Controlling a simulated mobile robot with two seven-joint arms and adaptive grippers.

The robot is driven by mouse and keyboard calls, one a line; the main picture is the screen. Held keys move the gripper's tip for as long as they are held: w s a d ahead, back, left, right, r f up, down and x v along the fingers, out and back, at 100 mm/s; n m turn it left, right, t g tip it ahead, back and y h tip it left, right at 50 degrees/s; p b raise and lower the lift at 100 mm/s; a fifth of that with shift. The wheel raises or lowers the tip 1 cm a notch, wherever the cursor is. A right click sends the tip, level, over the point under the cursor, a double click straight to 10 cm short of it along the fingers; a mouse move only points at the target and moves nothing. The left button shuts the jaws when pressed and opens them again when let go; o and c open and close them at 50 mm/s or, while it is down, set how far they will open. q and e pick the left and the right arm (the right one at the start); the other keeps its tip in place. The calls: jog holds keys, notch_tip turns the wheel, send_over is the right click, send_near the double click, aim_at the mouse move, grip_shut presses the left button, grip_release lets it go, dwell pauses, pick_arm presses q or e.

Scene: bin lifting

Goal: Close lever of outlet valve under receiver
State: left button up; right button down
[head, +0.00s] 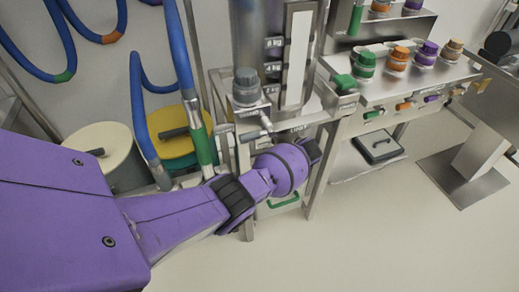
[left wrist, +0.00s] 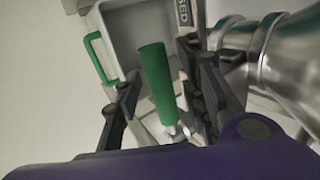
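The green lever (left wrist: 156,80) of the outlet valve stands between the two dark fingers of my left gripper (left wrist: 164,78) in the left wrist view. The fingers are open, with one on each side of the lever; I cannot tell whether either touches it. In the head view my purple left arm reaches from the left to the stand under the steel receiver (head: 262,40). My left gripper (head: 312,150) is partly hidden behind its purple wrist there, and the lever is hidden. A label ending in "SED" (left wrist: 184,12) is beside the lever. My right gripper is not in view.
A grey bin (left wrist: 142,35) with a green handle (left wrist: 97,58) lies beyond the lever. Steel pipework (left wrist: 260,50) is close on the right. Blue hoses (head: 178,60) and lidded drums (head: 100,140) stand left. A steel bench (head: 375,85) with coloured caps stands right.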

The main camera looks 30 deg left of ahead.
pick_arm(q)
jog(key=shift+w+d+r, duration=0.1)
jog(key=shift+w+r, duration=0.05)
jog(key=shift+w, duration=0.05)
